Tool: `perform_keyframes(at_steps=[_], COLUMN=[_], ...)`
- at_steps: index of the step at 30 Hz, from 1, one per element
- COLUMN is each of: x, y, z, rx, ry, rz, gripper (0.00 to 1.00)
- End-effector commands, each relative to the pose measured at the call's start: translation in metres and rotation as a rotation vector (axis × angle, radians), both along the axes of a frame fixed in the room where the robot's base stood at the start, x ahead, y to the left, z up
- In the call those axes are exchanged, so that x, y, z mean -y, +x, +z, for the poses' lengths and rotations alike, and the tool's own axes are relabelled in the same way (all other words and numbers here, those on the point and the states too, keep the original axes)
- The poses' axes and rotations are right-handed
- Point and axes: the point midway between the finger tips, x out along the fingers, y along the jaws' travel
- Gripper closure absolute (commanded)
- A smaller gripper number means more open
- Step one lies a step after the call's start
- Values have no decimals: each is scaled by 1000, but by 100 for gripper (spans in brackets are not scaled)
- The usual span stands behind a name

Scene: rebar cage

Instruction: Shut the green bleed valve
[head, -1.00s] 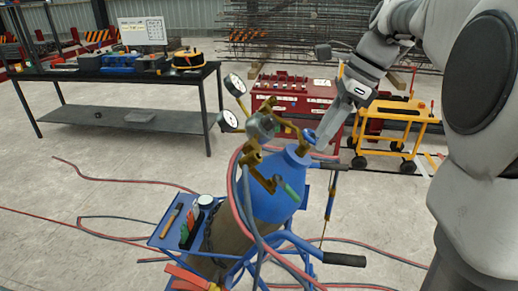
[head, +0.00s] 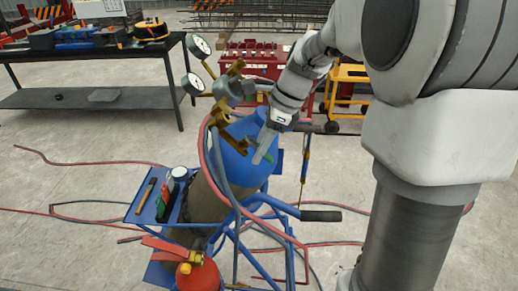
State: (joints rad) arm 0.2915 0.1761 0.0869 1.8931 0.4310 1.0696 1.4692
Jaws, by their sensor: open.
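The jaws are open. I cannot tell whether a finger touches the handle or whether the handle lies between the fingers. Two round white gauges (head: 199,46) stand up to the left of the regulator.
The cylinder stands in a blue cart with a black-gripped handle (head: 320,216) and a small tool tray (head: 146,210). A red extinguisher (head: 200,277) is at the front. Red and blue hoses run close beside the regulator. A black workbench (head: 90,100) and red cabinet (head: 250,64) stand behind.

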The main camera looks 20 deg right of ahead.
Motion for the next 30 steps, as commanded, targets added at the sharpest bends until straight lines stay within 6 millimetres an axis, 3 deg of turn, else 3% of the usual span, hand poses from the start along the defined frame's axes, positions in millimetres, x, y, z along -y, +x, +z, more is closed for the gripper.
perform_keyframes(at_steps=[10, 19, 30], x=[-2, -2, -2], y=[0, 0, 1], z=[-5, -5, -4], rx=[0, 0, 0], ry=[0, 0, 0], rz=[0, 0, 0], gripper=[48, 100, 100])
